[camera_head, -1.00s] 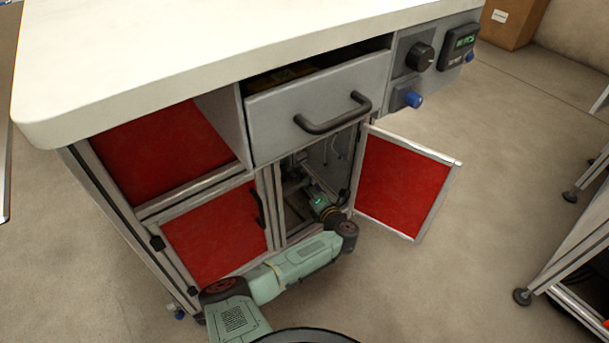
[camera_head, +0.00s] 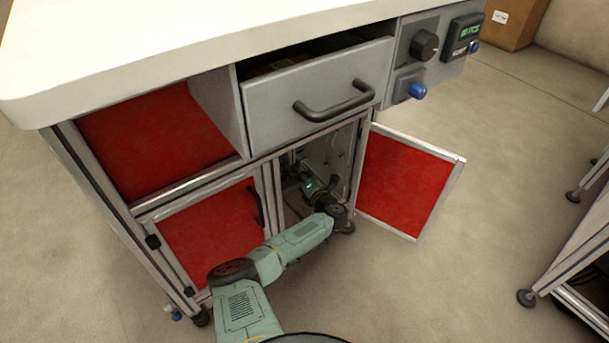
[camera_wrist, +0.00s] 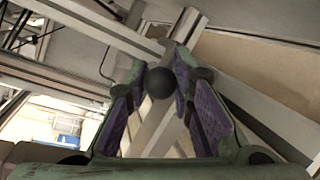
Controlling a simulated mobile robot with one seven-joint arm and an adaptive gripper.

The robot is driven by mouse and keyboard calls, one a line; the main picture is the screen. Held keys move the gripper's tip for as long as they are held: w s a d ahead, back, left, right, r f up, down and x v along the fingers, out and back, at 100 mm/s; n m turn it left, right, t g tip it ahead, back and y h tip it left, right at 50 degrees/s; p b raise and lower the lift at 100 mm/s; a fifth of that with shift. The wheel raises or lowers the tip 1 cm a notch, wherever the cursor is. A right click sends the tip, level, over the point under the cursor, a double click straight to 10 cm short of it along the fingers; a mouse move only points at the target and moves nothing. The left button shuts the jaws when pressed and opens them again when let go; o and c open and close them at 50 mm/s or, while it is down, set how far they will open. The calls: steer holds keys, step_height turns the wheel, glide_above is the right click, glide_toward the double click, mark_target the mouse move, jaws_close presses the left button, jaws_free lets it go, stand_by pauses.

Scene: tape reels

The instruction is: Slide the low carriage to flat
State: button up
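The low carriage is not clearly visible; the dim lower compartment (camera_head: 292,205) behind the open right door holds shadowed parts and a small green light. In the wrist view, a dark round knob (camera_wrist: 160,82) sits between my gripper's fingertips (camera_wrist: 161,72). The fingers, with purple inner pads, stand apart on either side of it. I cannot tell whether they press on it. A pale metal bar (camera_wrist: 158,130) runs below the knob. In the head view my forearm reaches into the compartment, and my gripper is hidden there.
The open red door (camera_head: 408,184) stands out on the right of the opening. The drawer (camera_head: 290,112) above is slightly open, with a dark handle. The left red door (camera_head: 212,232) is shut. A control panel (camera_head: 434,50) with a knob and display sits upper right.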

mark_target(291, 160)
jaws_close()
stand_by(0.3)
steer(key=w+a, duration=0.1)
steer(key=w, duration=0.1)
steer(key=w+a, duration=0.3)
steer(key=shift+w+b, duration=0.3)
steer(key=shift+b, duration=0.05)
steer(key=shift+w+a, duration=0.15)
steer(key=shift+w, duration=0.05)
steer(key=shift+r, duration=0.1)
steer(key=shift+o, duration=1.7)
jaws_free()
